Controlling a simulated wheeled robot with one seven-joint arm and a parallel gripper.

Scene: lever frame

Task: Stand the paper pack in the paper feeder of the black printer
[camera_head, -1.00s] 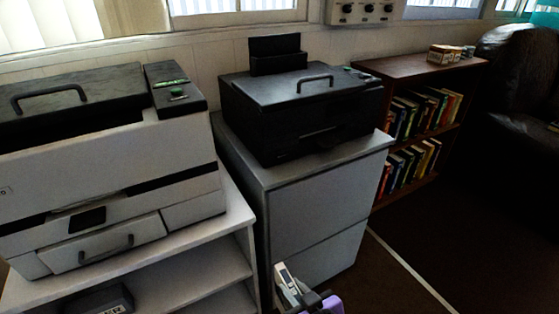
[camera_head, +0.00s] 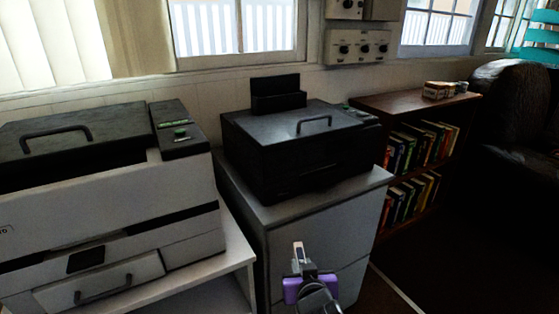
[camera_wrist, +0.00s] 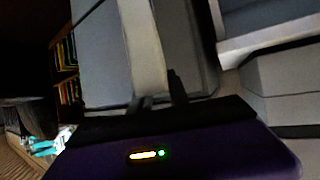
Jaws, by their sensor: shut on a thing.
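The black printer (camera_head: 300,155) stands on a grey cabinet in the middle of the head view. Its paper feeder (camera_head: 277,96) is a dark upright holder at the back of the printer's top; no paper shows in it. My gripper (camera_head: 301,267), with a purple body behind it, is low in front of the cabinet. It is shut on the paper pack (camera_head: 298,251), a narrow pale shape standing roughly upright, seen edge-on. In the wrist view the pack (camera_wrist: 143,45) is a pale strip extending from between the dark fingers (camera_wrist: 158,98). The pack is well below and in front of the feeder.
The grey cabinet (camera_head: 305,235) rises between my gripper and the printer. A larger white-and-black printer (camera_head: 110,205) stands on a white shelf at the left. A brown bookcase (camera_head: 400,106) is at the right. A control box (camera_head: 357,47) hangs on the wall behind.

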